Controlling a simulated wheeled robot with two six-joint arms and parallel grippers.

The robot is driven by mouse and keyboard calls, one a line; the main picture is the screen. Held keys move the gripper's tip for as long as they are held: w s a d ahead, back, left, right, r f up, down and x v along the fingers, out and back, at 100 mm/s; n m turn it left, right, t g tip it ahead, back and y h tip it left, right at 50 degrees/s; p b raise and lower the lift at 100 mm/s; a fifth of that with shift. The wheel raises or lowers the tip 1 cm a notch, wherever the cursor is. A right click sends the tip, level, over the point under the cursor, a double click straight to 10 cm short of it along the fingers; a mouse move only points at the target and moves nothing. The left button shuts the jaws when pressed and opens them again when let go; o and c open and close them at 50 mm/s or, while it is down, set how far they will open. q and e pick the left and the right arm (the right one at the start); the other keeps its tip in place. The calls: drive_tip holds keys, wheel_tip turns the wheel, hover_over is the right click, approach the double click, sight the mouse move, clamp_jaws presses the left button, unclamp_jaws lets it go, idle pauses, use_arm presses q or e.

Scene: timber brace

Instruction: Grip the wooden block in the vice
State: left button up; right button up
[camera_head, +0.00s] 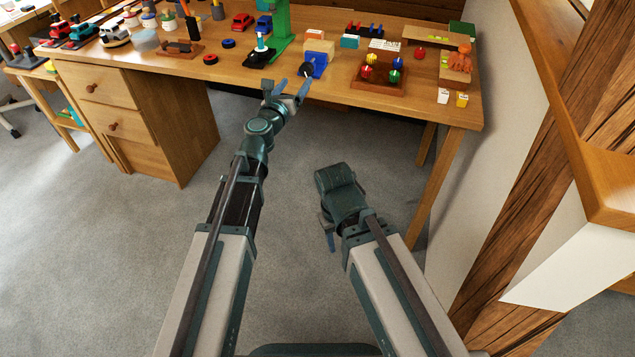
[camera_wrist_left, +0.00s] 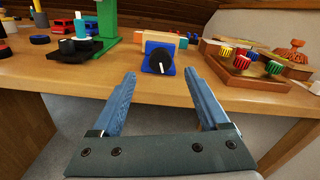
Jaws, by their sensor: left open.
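The blue vice (camera_head: 318,60) stands at the front edge of the wooden workbench, with a black round handle (camera_head: 306,70) facing me. In the left wrist view the vice (camera_wrist_left: 148,54) shows straight ahead, its black handle (camera_wrist_left: 161,61) in front. A pale wooden block (camera_head: 319,46) shows at the top of the vice; it also appears in the left wrist view (camera_wrist_left: 166,38). I cannot tell whether the jaws touch it. My left gripper (camera_head: 287,90) is open and empty, short of the handle; its fingers (camera_wrist_left: 160,78) point toward it. My right gripper (camera_head: 329,238) hangs low, its opening unclear.
A green stand (camera_head: 281,30) and a black-based piece (camera_head: 259,57) are left of the vice. A wooden tray (camera_head: 379,97) with coloured knobs is to the right. The workbench (camera_head: 440,112) has drawers at left. A timber-and-white wall (camera_head: 520,150) bounds the right.

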sight(305, 72)
use_arm(q)
drive_tip(key=v, duration=0.7)
drive_tip(key=w+d+m, duration=0.1)
drive_tip(key=w+m, duration=0.1)
drive_tip(key=w, duration=0.3)
drive_tip(key=w+d+m, duration=0.2)
drive_tip(key=w, duration=0.2)
drive_tip(key=w+d+m, duration=0.1)
drive_tip(key=w+m, duration=0.1)
drive_tip(key=w, duration=0.3)
drive_tip(key=shift+w+d+f+b, duration=0.2)
drive_tip(key=shift+w+d+b, duration=0.1)
drive_tip(key=shift+w+d, duration=0.1)
drive_tip(key=shift+s+a+n, duration=0.1)
drive_tip(key=shift+s+n, duration=0.3)
drive_tip(key=shift+n, duration=0.2)
drive_tip(key=shift+s+n, duration=0.1)
drive_tip(key=shift+n, duration=1.1)
drive_tip(key=v, duration=1.4)
drive_tip(key=s+d+f+m+g, duration=0.4)
drive_tip(key=s+f+m+g, duration=0.2)
drive_tip(key=m, duration=0.6)
drive_tip(key=s+d+f+m+g+h, duration=0.1)
drive_tip(key=s+d+f+m+g, duration=0.3)
drive_tip(key=s+f+m+g, duration=0.2)
wheel_tip(305, 72, down, 4)
drive_tip(key=s+m, duration=0.2)
drive_tip(key=m, duration=0.4)
drive_tip(key=shift+s+m, duration=0.25)
drive_tip(key=shift+m, duration=0.15)
